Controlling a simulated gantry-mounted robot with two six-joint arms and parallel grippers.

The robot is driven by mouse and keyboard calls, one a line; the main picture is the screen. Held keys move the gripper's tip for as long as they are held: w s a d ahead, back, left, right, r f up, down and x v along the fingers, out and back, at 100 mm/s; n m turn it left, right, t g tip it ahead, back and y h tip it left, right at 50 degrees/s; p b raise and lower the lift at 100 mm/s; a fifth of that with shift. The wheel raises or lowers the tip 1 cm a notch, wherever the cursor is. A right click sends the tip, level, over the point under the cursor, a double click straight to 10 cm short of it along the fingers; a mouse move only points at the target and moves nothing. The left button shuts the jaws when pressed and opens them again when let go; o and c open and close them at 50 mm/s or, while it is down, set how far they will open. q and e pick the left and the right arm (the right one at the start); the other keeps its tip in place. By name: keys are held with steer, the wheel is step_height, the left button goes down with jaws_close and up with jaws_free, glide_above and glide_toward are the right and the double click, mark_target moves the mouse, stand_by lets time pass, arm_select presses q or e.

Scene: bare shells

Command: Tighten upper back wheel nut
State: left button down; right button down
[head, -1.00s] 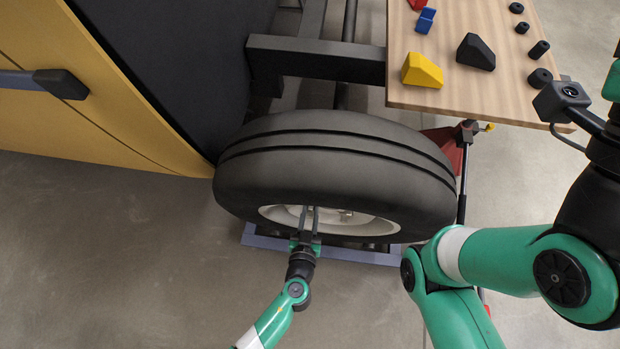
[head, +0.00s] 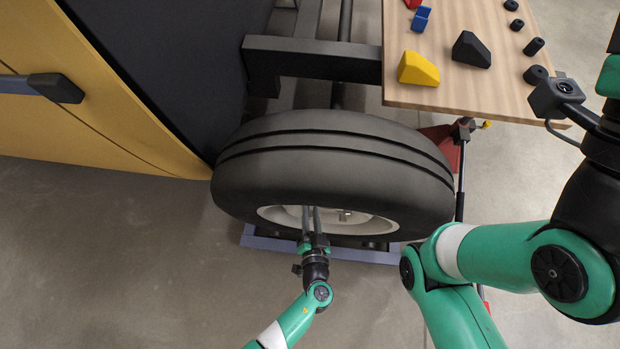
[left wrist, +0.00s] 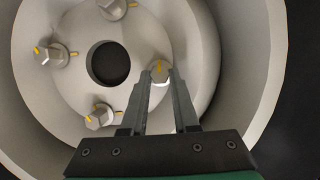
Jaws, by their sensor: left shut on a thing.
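The black tyre (head: 330,165) with its pale wheel rim (head: 375,226) stands in the middle of the head view. In the left wrist view several silver nuts with yellow marks sit around a dark centre hole (left wrist: 110,63). My left gripper (left wrist: 160,78) is shut on one wheel nut (left wrist: 160,70), the one right of the hole. This nut shows a yellow mark on its face. The other nuts (left wrist: 50,55) show a mark on the nut and one on the hub beside it. In the head view my left gripper (head: 311,212) reaches into the rim; the fingertips are hard to see.
A wooden table (head: 470,95) with coloured blocks and black cylinders stands at the upper right. A yellow vehicle body (head: 90,145) is at the left. A blue-grey bar (head: 355,254) lies below the tyre. The floor at lower left is clear.

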arm_select(q)
steer(key=shift+m+y, duration=0.3)
steer(key=shift+m, duration=0.1)
steer(key=shift+f, duration=0.1)
steer(key=c, duration=0.7)
jaws_free()
steer(key=shift+o, duration=0.2)
